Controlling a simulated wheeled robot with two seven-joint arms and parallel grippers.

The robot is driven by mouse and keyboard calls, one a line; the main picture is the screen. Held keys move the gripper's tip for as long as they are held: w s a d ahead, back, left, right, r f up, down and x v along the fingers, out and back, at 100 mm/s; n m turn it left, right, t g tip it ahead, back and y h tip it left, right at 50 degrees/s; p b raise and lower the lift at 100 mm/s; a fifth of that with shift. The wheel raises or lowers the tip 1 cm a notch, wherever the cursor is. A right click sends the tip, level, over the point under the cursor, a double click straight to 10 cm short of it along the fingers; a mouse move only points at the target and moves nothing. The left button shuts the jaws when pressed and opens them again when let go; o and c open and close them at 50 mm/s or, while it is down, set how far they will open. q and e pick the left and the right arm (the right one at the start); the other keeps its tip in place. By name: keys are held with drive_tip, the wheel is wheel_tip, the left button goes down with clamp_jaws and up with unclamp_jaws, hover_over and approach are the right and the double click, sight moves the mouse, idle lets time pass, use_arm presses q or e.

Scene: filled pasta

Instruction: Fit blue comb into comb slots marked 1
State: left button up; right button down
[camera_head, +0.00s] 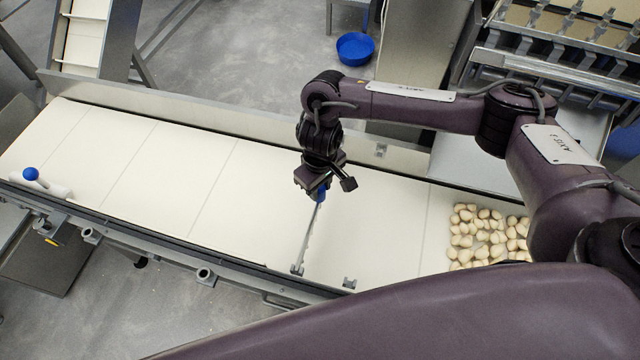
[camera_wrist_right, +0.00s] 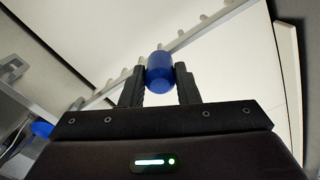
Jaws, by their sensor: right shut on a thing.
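The blue comb shows as a blue knob (camera_wrist_right: 160,72) on a thin pale bar with short teeth. In the head view the bar (camera_head: 307,240) runs across the pale conveyor belt from under my right gripper toward the near rail. My right gripper (camera_head: 319,190) is shut on the blue knob, over the belt's middle. Small grey brackets that may be comb slots sit on the near rail (camera_head: 349,283) and the far rail (camera_head: 381,150); no number 1 is readable. I cannot tell whether the bar's near end touches a bracket. My left gripper is out of view.
Many pale filled pasta pieces (camera_head: 480,236) lie on the belt at the right. A white roller-like part with a blue knob (camera_head: 31,174) is at the belt's left end. A blue bowl (camera_head: 355,48) stands on the floor behind.

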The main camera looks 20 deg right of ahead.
drive_tip(key=shift+f, duration=0.1)
drive_tip(key=c, duration=1)
unclamp_jaws()
drive_tip(key=shift+o, duration=0.3)
drive_tip(key=shift+o, duration=0.9)
wheel_tip(320, 180, up, 7)
drive_tip(key=p, duration=0.8)
drive_tip(key=shift+p, duration=0.3)
